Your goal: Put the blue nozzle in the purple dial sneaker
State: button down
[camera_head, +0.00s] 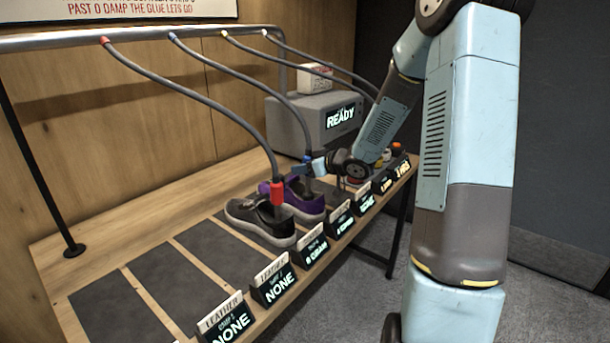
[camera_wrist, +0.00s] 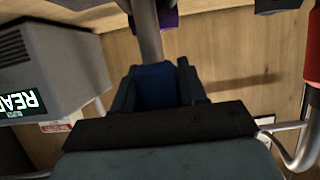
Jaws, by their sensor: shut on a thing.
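The purple dial sneaker (camera_head: 313,205) sits on the bench behind a black-and-grey sneaker. My gripper (camera_head: 316,166) is shut on the blue nozzle (camera_head: 307,159), just above the purple sneaker. The nozzle's grey tube points down toward the shoe's opening in the head view. I cannot tell how deep its tip reaches. In the wrist view the blue nozzle (camera_wrist: 155,84) lies between my gripper's fingers (camera_wrist: 157,88), its grey tube running to the top edge. A patch of the purple sneaker (camera_wrist: 168,19) shows there.
A red nozzle (camera_head: 277,192) stands in the black-and-grey sneaker (camera_head: 255,217). Hoses hang from a metal rail (camera_head: 60,42). A grey machine (camera_head: 312,125) reading READY stands behind. Label stands (camera_head: 272,281) line the front edge. Dark mats at the left are empty.

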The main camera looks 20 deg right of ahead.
aim_at(308, 195)
jog(key=shift+f, duration=1.35)
jog(key=c, duration=0.6)
grip_release()
